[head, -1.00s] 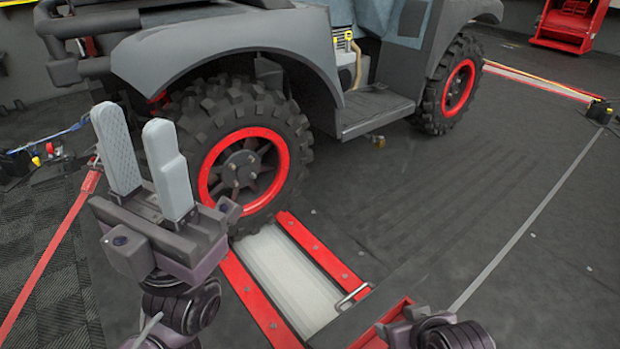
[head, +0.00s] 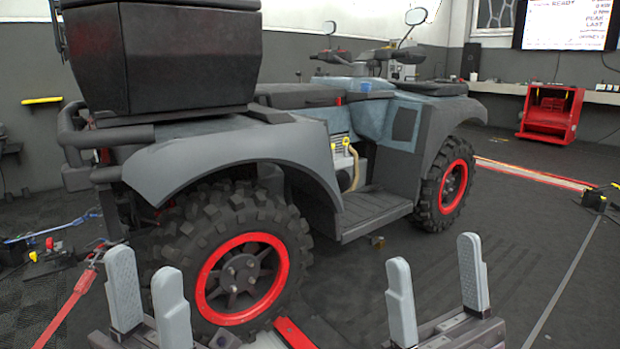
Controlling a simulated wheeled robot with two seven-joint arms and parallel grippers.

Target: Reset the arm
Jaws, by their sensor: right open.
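My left gripper (head: 148,300) is at the lower left, its two grey fingers upright and apart with nothing between them. It stands in front of the quad bike's near rear wheel (head: 243,279), and I see no contact. My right gripper (head: 438,295) is at the lower right, its fingers upright, open and empty, over the dark floor. The forearms are mostly below the picture edge.
A grey quad bike (head: 255,140) with a black rear box (head: 160,58) fills the left and middle. A red strap (head: 68,308) runs along the floor at left. A red stand (head: 550,112) and a wall screen (head: 565,24) are at the back right. Floor at right is mostly clear.

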